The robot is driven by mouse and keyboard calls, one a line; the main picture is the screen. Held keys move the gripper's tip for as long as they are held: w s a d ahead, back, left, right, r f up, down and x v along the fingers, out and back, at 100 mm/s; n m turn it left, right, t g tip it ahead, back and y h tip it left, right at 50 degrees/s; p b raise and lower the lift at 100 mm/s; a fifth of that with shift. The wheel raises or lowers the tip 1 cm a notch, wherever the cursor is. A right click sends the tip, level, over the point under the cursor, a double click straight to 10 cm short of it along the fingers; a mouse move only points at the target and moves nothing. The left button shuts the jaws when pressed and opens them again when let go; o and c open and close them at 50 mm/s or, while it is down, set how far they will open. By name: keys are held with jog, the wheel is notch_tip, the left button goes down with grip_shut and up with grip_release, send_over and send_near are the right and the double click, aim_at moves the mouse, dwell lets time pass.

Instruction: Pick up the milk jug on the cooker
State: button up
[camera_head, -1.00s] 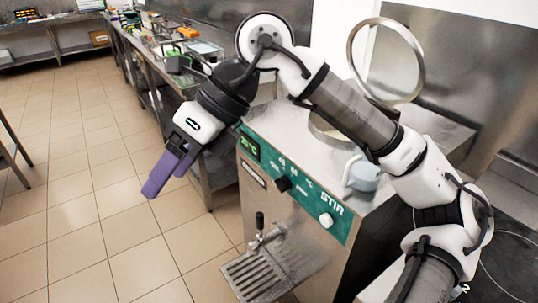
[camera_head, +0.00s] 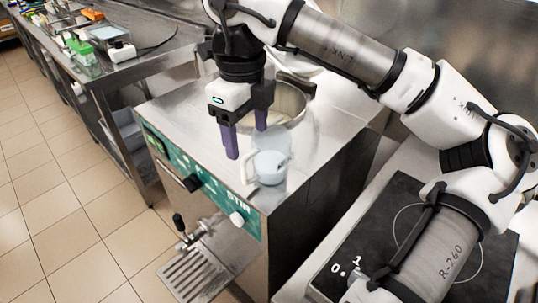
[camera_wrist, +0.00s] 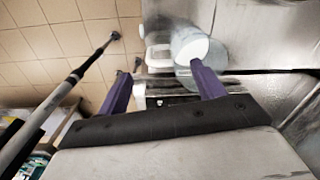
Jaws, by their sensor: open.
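The milk jug (camera_head: 270,167) is a small pale blue-white jug with a handle on its left side. It stands upright on the steel top of the machine with the green STIR panel (camera_head: 200,182), near the front right edge. My gripper (camera_head: 246,143) is open and empty, fingers pointing down, just left of and behind the jug and a little above it. In the wrist view the jug (camera_wrist: 188,46) shows beyond the fingertips, partly behind the right finger, with its white handle (camera_wrist: 158,58) between the fingers (camera_wrist: 160,75).
A round steel bowl opening (camera_head: 288,104) lies behind the jug in the machine top. A tap (camera_head: 190,235) and drip grate (camera_head: 195,275) stick out in front. A black hob (camera_head: 400,235) is at the right. A steel counter with several items (camera_head: 110,50) stands at the back left.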

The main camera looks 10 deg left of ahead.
notch_tip(320, 180, down, 10)
jog(key=shift+w+r+p, duration=0.1)
jog(key=shift+r+p, duration=0.05)
jog(key=shift+p, duration=0.6)
jog(key=c, duration=1.3)
jog(key=shift+r, duration=0.15)
jog(key=shift+r+b, duration=1.1)
jog(key=shift+r, duration=3.8)
